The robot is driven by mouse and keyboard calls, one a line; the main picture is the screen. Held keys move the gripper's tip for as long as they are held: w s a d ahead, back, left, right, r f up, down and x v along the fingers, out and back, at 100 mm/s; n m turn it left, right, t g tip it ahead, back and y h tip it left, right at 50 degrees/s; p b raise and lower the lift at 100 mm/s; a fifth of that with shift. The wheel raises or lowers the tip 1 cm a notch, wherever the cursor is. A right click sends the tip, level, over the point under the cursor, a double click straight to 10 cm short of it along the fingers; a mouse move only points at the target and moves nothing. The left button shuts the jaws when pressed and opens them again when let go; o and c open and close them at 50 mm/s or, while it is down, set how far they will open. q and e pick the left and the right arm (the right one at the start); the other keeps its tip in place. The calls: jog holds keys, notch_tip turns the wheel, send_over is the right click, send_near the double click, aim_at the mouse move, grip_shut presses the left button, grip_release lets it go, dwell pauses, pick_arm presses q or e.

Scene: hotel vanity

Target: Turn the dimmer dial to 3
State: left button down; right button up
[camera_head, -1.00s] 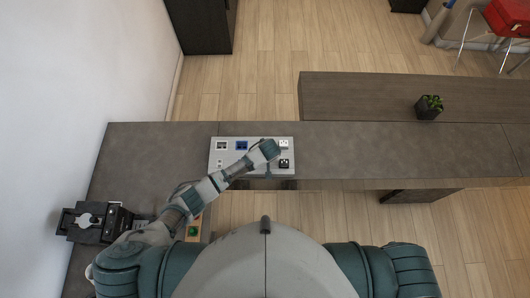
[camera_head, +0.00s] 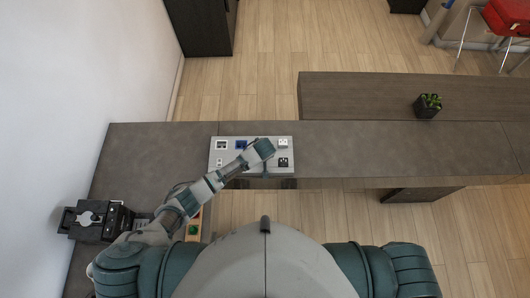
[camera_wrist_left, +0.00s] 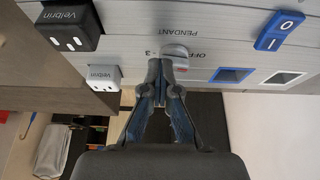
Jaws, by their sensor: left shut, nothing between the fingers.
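The grey control panel (camera_head: 213,172) lies on the dark counter in the head view. In the left wrist view, the pale round dimmer dial (camera_wrist_left: 176,51) sits on the panel (camera_wrist_left: 215,20) beside the printed words PENDANT and OFF and a 3. My left gripper (camera_wrist_left: 160,68) is shut and empty, its fingertips close beside the dial; I cannot tell if they touch it. In the head view my left wrist covers the dial and the fingers. My right gripper is not in view.
The panel also bears a blue rocker switch (camera_wrist_left: 280,30), a black Velbrin plug (camera_wrist_left: 69,28), a white Velbrin plug (camera_wrist_left: 103,78) and blue-framed (camera_wrist_left: 231,75) and white-framed (camera_wrist_left: 283,78) openings. A potted plant (camera_head: 428,105) stands far right. The counter right of the panel is clear.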

pick_arm(q)
jog(key=shift+a+f, duration=0.55)
jog(key=shift+a, duration=0.35)
jog(key=c, duration=1.7)
grip_release()
jog(key=shift+a, duration=0.35)
jog(key=o, duration=0.5)
jog(key=shift+s+a, duration=0.1)
jog(key=shift+a, duration=0.05)
jog(key=shift+c, duration=0.2)
jog(key=o, duration=0.4)
jog(key=shift+o, duration=0.4)
jog(key=shift+f, duration=0.1)
jog(key=shift+w+d, duration=0.35)
jog(key=shift+d, duration=0.3)
jog(key=shift+d+r, duration=0.2)
jog(key=shift+s+r, duration=0.1)
jog(key=shift+s+a+r, duration=0.1)
jog(key=shift+a+r, duration=0.05)
jog(key=shift+r, duration=0.2)
jog(key=v, duration=1.1)
jog(key=shift+d, duration=0.4)
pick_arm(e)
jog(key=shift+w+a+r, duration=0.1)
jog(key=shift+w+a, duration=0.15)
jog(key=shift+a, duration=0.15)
